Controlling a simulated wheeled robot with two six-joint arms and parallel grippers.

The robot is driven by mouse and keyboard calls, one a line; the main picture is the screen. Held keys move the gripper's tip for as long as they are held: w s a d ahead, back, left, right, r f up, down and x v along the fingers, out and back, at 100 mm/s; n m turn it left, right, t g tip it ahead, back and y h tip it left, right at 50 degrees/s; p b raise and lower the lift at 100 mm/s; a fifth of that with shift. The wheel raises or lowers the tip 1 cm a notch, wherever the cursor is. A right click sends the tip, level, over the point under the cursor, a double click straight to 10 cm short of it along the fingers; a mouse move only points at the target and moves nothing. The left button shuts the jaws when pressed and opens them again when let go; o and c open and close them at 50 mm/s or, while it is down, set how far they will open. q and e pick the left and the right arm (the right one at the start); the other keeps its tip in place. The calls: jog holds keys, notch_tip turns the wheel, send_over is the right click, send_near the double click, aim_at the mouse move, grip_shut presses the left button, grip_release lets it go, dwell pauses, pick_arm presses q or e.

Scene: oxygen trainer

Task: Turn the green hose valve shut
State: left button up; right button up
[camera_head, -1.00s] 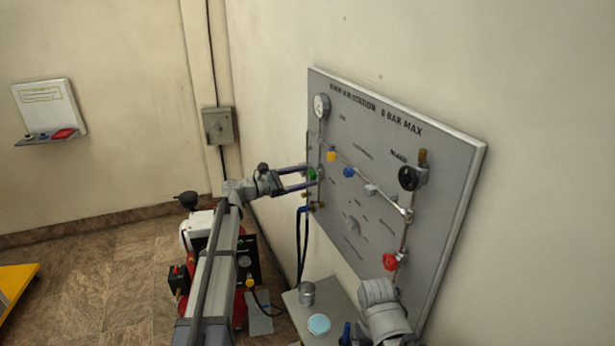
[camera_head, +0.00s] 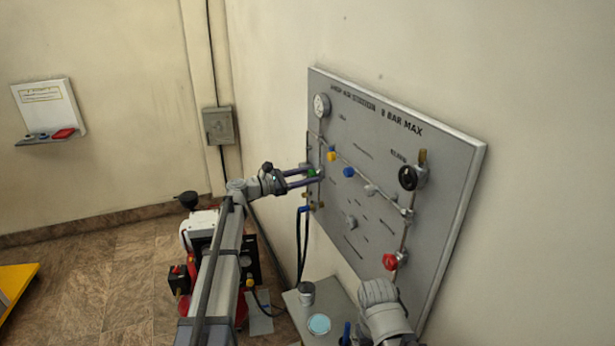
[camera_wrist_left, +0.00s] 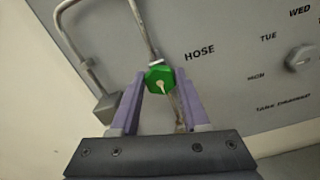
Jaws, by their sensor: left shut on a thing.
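The green hose valve (camera_head: 312,172) is a small green knob on the left edge of the grey wall panel (camera_head: 440,215). In the left wrist view the knob (camera_wrist_left: 159,79) has a pale pointer mark and sits on a thin pipe, left of the word HOSE. My left gripper (camera_head: 308,176) reaches it from the left in the head view. In the wrist view its purple fingers (camera_wrist_left: 160,90) stand on both sides of the knob and are shut on it.
On the panel are a gauge (camera_head: 321,106), a yellow knob (camera_head: 332,155), a blue knob (camera_head: 349,172), a black handwheel (camera_head: 408,178) and a red knob (camera_head: 390,262). A small table (camera_head: 340,292) stands below the panel.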

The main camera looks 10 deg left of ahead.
pick_arm(q)
grip_shut()
